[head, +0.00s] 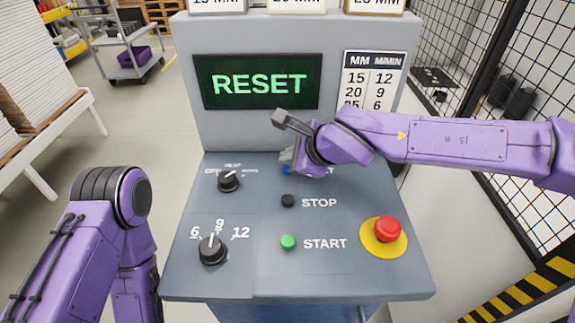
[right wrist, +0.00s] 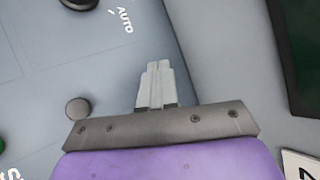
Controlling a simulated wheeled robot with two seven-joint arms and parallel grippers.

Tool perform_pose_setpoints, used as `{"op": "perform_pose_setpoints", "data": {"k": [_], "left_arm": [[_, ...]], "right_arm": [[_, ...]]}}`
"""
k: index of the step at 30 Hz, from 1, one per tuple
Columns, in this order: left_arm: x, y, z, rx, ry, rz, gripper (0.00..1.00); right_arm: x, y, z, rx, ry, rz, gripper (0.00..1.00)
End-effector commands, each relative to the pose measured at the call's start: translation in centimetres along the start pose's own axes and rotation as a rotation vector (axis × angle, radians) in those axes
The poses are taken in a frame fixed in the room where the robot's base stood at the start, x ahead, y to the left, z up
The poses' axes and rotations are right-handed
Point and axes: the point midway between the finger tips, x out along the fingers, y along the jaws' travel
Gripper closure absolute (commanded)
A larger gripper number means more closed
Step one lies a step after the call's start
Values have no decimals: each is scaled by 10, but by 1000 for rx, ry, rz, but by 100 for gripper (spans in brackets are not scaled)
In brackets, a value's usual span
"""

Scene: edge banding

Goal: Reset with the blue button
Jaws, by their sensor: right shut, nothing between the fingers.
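The blue button (head: 286,169) shows only as a small patch of blue in the head view, at the top of the button column. My right gripper (head: 287,155) is over it and hides most of it and part of its label. In the right wrist view my right gripper's fingers (right wrist: 157,68) are shut together, with nothing between them. The blue button cannot be made out there. I cannot tell whether the fingertips touch it. The screen (head: 258,82) reads RESET in green. My left gripper is out of view.
Below are the black STOP button (head: 288,201) and green START button (head: 288,242). A red emergency button (head: 387,229) sits at right. The mode knob (head: 228,181) and the 6-9-12 knob (head: 212,250) are at left. A mesh fence (head: 510,110) stands right.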

Motion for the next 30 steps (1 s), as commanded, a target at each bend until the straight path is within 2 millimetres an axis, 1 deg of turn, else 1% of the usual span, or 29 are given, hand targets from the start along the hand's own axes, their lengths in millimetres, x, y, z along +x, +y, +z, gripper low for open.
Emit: {"op": "perform_pose_setpoints", "data": {"k": [25, 30], "left_arm": [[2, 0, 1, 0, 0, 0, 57], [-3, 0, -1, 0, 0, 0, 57]], "right_arm": [[6, 4, -4, 0, 1, 2, 100], [2, 2, -1, 0, 1, 2, 100]]}}
